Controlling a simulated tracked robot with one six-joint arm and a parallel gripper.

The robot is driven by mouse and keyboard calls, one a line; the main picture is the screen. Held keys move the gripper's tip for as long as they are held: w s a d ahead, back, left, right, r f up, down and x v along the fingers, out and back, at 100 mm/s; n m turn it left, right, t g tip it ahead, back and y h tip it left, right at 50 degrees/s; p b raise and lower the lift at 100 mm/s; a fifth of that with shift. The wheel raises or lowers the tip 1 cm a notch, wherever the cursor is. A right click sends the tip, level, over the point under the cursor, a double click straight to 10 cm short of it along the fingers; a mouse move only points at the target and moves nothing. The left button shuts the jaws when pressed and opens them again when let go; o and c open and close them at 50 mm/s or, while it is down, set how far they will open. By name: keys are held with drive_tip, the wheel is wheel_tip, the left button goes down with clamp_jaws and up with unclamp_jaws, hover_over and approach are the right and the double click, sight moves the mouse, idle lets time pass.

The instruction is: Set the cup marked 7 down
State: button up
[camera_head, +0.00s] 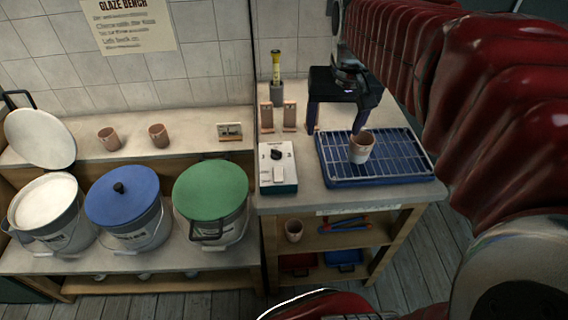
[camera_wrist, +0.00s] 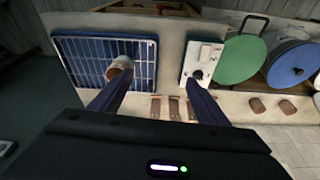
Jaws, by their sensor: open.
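A pale, partly glazed cup (camera_head: 362,149) stands upright on the wire rack of a blue tray (camera_head: 375,182). It also shows in the wrist view (camera_wrist: 119,66), by the tip of one finger. No number is readable on it, so I cannot tell if it is the cup marked 7. My gripper (camera_head: 336,128) is open, its two dark fingers (camera_wrist: 159,70) wide apart with nothing between them. One finger overlaps the cup's rim; I cannot tell whether it touches or reaches inside.
A switch box (camera_head: 278,170) stands left of the tray; small brown test pieces (camera_head: 267,117) stand behind it. Two brown cups (camera_head: 109,139) (camera_head: 158,136) stand on the left shelf, above buckets with blue (camera_head: 122,196) and green (camera_head: 211,190) lids. Another cup (camera_head: 294,230) sits below the bench.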

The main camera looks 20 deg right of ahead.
drive_tip(key=s+a+f+n+t+y, duration=0.1)
drive_tip(key=s+a+f+n, duration=0.3)
drive_tip(key=s+a, duration=0.6)
drive_tip(key=a+t, duration=0.1)
drive_tip(key=a, duration=0.2)
drive_tip(key=shift+s+a+t, duration=0.35)
drive_tip(key=shift+s+t, duration=0.05)
idle(0.7)
